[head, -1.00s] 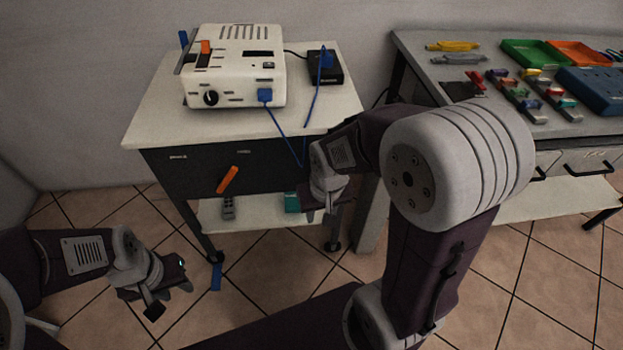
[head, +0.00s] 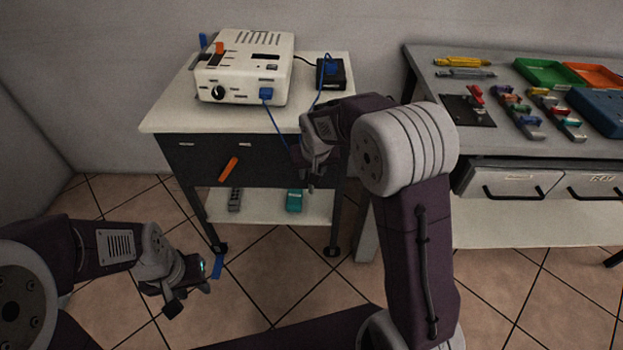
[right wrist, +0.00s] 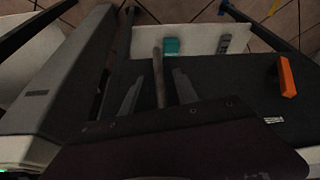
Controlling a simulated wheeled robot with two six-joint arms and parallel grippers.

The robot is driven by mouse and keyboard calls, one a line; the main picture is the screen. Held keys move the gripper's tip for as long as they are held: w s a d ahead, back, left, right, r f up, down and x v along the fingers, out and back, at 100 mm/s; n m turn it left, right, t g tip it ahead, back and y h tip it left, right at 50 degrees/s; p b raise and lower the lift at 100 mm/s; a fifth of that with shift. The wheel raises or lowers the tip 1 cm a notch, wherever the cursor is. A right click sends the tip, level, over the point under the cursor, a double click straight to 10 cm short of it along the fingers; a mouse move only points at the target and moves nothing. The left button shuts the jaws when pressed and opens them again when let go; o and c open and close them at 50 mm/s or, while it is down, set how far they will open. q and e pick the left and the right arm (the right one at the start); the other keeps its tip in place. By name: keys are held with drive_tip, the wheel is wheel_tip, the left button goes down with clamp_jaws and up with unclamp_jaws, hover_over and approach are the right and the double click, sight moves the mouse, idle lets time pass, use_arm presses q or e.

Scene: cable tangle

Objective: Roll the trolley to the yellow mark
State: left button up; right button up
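The trolley (head: 177,110) has a white top, a dark front with an orange handle (head: 229,169), a lower shelf and castors. It stands upright by the wall. My right gripper (head: 309,176) is at its right front side. In the right wrist view its two fingers (right wrist: 158,90) are apart, with a grey bar (right wrist: 158,65) between them and gaps visible on both sides. My left gripper (head: 190,294) is open and empty, low in front of the trolley's left side.
A white device (head: 245,72) and a black box (head: 332,76) stand on the trolley. A blue cable (head: 277,124) hangs over its front edge. A workbench (head: 423,72) with trays stands to the right. Tiled floor in front is open.

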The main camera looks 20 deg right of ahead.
drive_tip(key=shift+b+x, duration=0.3)
drive_tip(key=shift+x, duration=0.9)
clamp_jaws()
idle(0.5)
